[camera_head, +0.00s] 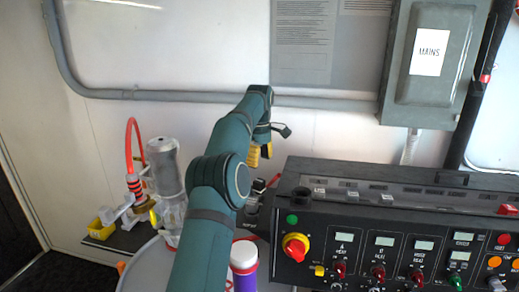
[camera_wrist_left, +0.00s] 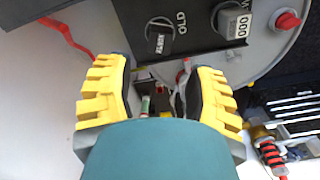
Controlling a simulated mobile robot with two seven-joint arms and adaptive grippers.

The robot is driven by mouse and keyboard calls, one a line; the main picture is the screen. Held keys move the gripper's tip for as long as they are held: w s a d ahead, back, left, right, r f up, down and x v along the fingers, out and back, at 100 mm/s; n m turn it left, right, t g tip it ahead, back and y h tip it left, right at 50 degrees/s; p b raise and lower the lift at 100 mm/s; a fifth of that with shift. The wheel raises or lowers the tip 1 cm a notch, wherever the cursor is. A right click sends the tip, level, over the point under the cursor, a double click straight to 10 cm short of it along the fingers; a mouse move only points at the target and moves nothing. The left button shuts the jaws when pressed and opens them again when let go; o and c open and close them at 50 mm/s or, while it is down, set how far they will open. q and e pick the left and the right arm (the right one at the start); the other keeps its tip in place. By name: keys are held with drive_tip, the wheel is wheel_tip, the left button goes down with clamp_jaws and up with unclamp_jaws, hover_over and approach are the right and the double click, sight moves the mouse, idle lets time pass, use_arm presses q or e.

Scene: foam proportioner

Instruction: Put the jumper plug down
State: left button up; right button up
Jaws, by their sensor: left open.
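My left gripper (camera_head: 260,154) hangs beyond the left end of the black control panel, its yellow fingers pointing down. In the left wrist view (camera_wrist_left: 160,82) its two fingers stand wide apart. Small dark, red and pale parts (camera_wrist_left: 148,98) show between and beyond the fingers; I cannot make out a held plug. I cannot tell which piece is the jumper plug. My arm hides part of the surface in the head view. My right gripper is not in view.
The control panel (camera_head: 400,238) with knobs fills the right. A clear-and-grey cylinder (camera_head: 166,165), a red hose (camera_head: 131,145) and a yellow box (camera_head: 101,228) stand left. A purple, white-topped container (camera_head: 244,262) is close to my arm. The grey MAINS box (camera_head: 433,65) hangs above.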

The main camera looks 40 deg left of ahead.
use_arm(q)
drive_tip(key=shift+w+r, duration=0.1)
drive_tip(key=shift+r, duration=1.1)
